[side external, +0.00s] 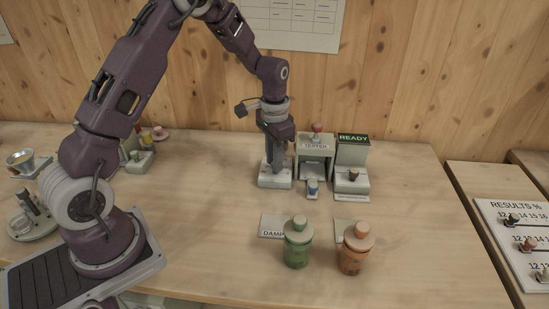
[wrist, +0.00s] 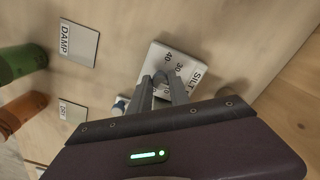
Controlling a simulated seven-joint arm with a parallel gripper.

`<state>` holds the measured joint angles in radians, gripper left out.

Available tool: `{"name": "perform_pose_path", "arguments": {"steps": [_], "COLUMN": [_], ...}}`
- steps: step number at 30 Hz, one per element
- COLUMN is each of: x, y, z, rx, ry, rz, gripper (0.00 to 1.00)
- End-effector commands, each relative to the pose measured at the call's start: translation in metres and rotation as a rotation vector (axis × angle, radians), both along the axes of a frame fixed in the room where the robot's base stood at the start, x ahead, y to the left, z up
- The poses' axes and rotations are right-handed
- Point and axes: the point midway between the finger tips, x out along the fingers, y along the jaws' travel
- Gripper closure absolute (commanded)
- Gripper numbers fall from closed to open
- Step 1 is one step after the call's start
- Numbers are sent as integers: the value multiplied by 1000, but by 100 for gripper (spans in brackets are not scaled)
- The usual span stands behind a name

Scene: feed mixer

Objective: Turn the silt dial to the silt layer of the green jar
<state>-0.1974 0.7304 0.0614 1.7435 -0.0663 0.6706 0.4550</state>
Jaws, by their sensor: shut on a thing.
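The silt dial (side external: 275,182) is a pale box on the table, marked SILT with numbers such as 30 and 40 in the wrist view (wrist: 158,56). My gripper (side external: 275,168) points down over it, with its fingers (wrist: 164,80) shut on the dial's knob. The knob and its pointer are mostly hidden by the fingers, so I cannot tell the setting. The green jar (side external: 297,252) stands upright with its lid on, near the DAMP card; it also shows at the left of the wrist view (wrist: 18,62). Its silt layer cannot be made out.
An orange jar (side external: 354,257) stands right of the green one. The tester (side external: 315,165) and a READY unit (side external: 352,178) stand right of the dial, with a small blue-and-white item (side external: 312,188) in front. A results board (side external: 515,235) is at far right.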

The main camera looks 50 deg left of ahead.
Motion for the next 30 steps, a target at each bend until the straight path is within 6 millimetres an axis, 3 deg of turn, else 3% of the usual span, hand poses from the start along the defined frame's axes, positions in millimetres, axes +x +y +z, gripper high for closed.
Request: {"name": "perform_pose_path", "arguments": {"steps": [30], "x": [2], "y": [-3], "z": [1], "rx": [0], "ry": [-4], "rz": [961], "gripper": [100]}}
